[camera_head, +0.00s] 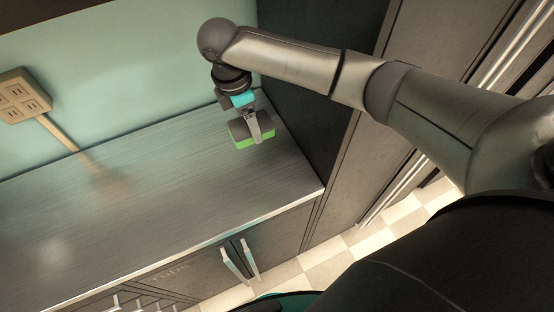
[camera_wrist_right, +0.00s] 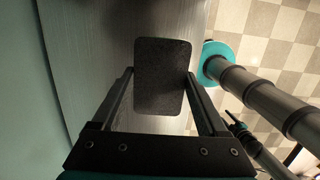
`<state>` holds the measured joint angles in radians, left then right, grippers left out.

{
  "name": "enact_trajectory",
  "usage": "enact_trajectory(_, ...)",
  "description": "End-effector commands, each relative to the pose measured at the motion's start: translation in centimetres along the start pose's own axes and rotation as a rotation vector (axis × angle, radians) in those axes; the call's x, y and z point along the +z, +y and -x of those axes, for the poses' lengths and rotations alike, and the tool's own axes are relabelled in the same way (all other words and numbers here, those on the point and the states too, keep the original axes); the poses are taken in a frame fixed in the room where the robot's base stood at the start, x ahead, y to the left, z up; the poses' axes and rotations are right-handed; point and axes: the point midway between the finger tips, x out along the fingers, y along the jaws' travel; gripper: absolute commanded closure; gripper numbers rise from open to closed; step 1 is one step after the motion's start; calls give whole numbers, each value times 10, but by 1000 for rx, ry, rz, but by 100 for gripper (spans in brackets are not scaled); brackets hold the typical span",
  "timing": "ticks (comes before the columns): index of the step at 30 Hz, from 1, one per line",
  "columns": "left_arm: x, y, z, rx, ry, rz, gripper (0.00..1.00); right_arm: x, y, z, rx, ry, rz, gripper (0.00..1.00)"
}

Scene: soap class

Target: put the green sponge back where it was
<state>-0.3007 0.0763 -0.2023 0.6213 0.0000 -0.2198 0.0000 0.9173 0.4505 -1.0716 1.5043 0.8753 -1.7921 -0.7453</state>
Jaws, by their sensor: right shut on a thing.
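The green sponge (camera_head: 241,142) has a bright green side below and a dark top face. It shows at the far right part of the counter in the head view. My right gripper (camera_head: 257,134) points down and is shut on the sponge, with a finger along its near side. In the right wrist view, the sponge's dark face (camera_wrist_right: 162,75) lies between the two fingers of my right gripper (camera_wrist_right: 160,80). I cannot tell whether the sponge touches the counter or is slightly above it. My left gripper cannot be made out.
The brushed metal counter (camera_head: 130,205) is bare to the left of the sponge. A green wall (camera_head: 130,60) with a socket plate (camera_head: 22,97) stands behind it. A dark tall panel (camera_head: 300,95) closes the right end. Cabinet handles (camera_head: 240,260) stick out below the front edge.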

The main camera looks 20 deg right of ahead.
Motion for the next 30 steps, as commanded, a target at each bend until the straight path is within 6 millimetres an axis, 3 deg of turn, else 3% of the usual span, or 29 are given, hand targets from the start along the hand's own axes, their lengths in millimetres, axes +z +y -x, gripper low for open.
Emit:
enact_trajectory(4,1,-3,0,-4,-1,0,50,-3,-1,-19,-5,-2,11,76)
enact_trajectory(9,1,-3,-2,-5,-2,2,50,-9,-1,-62,-4,-3,9,76)
enact_trajectory(30,10,-3,-97,-6,-3,1,50,-21,0,-145,2,-2,8,76)
